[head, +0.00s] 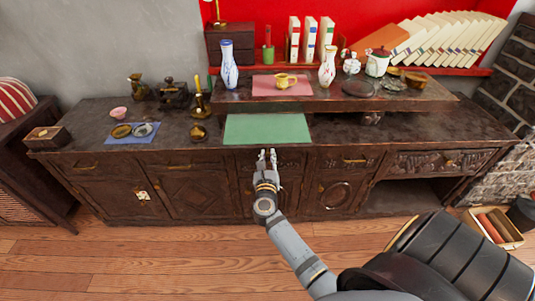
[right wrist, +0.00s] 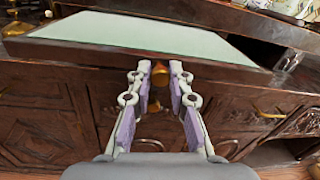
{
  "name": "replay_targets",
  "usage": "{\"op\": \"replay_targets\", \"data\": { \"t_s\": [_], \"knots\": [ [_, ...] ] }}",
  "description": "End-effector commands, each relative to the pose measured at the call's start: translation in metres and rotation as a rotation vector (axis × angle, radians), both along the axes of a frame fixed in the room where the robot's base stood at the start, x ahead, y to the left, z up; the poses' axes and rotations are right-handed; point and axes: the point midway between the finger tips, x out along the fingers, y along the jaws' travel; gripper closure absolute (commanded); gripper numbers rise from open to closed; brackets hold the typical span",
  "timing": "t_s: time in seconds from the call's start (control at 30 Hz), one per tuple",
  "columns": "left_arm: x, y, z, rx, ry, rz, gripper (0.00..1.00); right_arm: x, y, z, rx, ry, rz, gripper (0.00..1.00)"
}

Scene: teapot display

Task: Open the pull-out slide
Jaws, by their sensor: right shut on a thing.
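The pull-out slide (head: 267,128) has a green top and a dark wood front. Its green top shows in front of the raised shelf, reaching close to the cabinet's front edge. In the right wrist view the slide (right wrist: 140,32) fills the upper part, with a small brass knob (right wrist: 160,74) at the middle of its front. My right gripper (head: 267,153) is at the slide's front; in the right wrist view its fingertips (right wrist: 160,68) are on both sides of the knob, shut on it. The fingers partly hide the knob. My left gripper is not in view.
The raised shelf (head: 330,103) behind the slide bears vases, a pink mat with a yellow teapot (head: 285,80), and other pots. A blue mat (head: 132,132) with dishes lies on the cabinet top at left.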

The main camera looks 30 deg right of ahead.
Motion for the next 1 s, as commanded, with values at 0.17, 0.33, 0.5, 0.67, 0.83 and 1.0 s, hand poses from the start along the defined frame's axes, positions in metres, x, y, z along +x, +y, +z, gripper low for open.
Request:
{"op": "replay_targets", "data": {
  "t_s": [0.17, 0.33, 0.5, 0.67, 0.83, 1.0],
  "knots": [
    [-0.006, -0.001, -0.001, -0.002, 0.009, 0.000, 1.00, -0.001, 0.000, 0.000, -0.001, -0.001, -0.001, 1.00],
    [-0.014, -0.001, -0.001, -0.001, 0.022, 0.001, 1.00, -0.001, 0.000, 0.000, -0.001, -0.001, -0.001, 0.78],
    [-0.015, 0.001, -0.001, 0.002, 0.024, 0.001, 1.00, -0.001, 0.000, 0.000, 0.000, 0.000, -0.001, 0.58],
    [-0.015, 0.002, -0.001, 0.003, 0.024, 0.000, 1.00, -0.001, 0.000, 0.000, 0.000, 0.000, 0.000, 0.58],
    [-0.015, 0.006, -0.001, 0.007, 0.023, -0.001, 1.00, -0.005, 0.004, -0.001, 0.001, 0.001, 0.001, 0.58],
    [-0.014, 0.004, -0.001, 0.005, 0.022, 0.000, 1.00, -0.030, 0.022, -0.002, 0.003, 0.003, -0.001, 0.58]
  ]
}}
